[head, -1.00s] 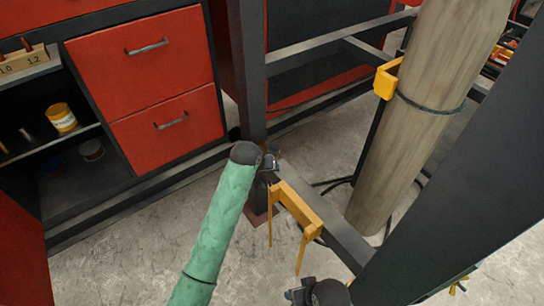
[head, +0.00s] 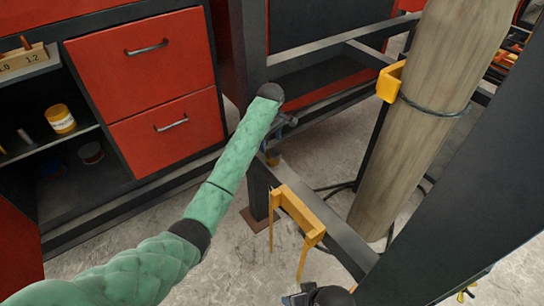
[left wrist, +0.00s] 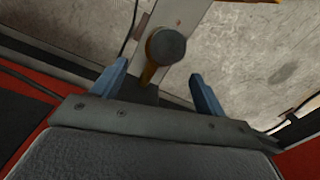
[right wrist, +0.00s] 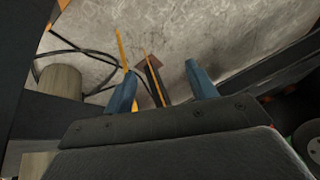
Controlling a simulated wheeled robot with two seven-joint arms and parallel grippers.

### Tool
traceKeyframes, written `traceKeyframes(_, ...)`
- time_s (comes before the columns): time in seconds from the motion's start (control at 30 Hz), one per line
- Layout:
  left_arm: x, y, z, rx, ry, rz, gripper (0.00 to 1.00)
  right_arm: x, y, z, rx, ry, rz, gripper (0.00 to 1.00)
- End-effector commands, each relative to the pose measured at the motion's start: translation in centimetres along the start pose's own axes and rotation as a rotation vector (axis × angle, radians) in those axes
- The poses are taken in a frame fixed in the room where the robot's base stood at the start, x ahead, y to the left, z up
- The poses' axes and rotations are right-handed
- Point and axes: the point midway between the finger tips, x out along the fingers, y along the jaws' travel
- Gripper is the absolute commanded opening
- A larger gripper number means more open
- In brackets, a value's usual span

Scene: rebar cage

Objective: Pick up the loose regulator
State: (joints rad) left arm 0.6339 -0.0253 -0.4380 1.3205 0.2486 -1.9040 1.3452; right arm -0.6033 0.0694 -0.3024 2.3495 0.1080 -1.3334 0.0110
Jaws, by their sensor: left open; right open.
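A dark round knob on a yellowish stem (left wrist: 165,46), likely the regulator, sits at the grey beam in the left wrist view. It lies just beyond and between the open fingers of my left gripper (left wrist: 158,88), not visibly touched. In the head view, my left gripper (head: 274,150) is beside the dark upright post, above the low beam, and its arm partly hides that spot. My right gripper (right wrist: 160,82) is open and empty. In the head view, only part of the right gripper's wrist shows at the bottom edge.
A yellow bracket (head: 298,212) hangs over the low beam (head: 342,238). A wooden-looking cylinder (head: 418,120), with a strap and yellow clamp (head: 389,82), stands to the right. Red drawers (head: 165,125) and an open shelf are at left. Dark cables lie on the concrete floor.

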Motion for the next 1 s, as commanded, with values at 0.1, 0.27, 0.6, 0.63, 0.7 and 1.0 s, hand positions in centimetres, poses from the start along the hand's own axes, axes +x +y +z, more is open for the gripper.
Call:
traceKeyframes(0.1,1.1,-0.1,0.0,-0.006,-0.001,-0.006,0.73,-0.2,0.1,0.0,0.0,-0.002,0.002,0.57)
traceKeyframes(0.27,2.5,-0.1,0.1,-0.004,-0.001,-0.005,0.73,-0.4,0.2,0.0,0.001,-0.007,0.005,0.57)
traceKeyframes(0.6,6.6,-0.3,0.5,-0.003,0.0,-0.003,0.73,-1.5,0.8,0.0,0.005,-0.03,0.023,0.57)
traceKeyframes(0.63,6.9,-0.3,0.5,-0.003,0.0,-0.003,0.73,-1.5,0.8,0.0,0.005,-0.032,0.024,0.57)
traceKeyframes(0.7,7.3,-0.3,0.5,-0.003,0.0,-0.003,0.73,-1.6,0.8,0.1,0.005,-0.035,0.025,0.57)
traceKeyframes(1.0,7.6,-0.3,0.6,-0.003,0.0,-0.001,0.67,-1.6,0.9,0.2,0.006,-0.038,0.026,0.57)
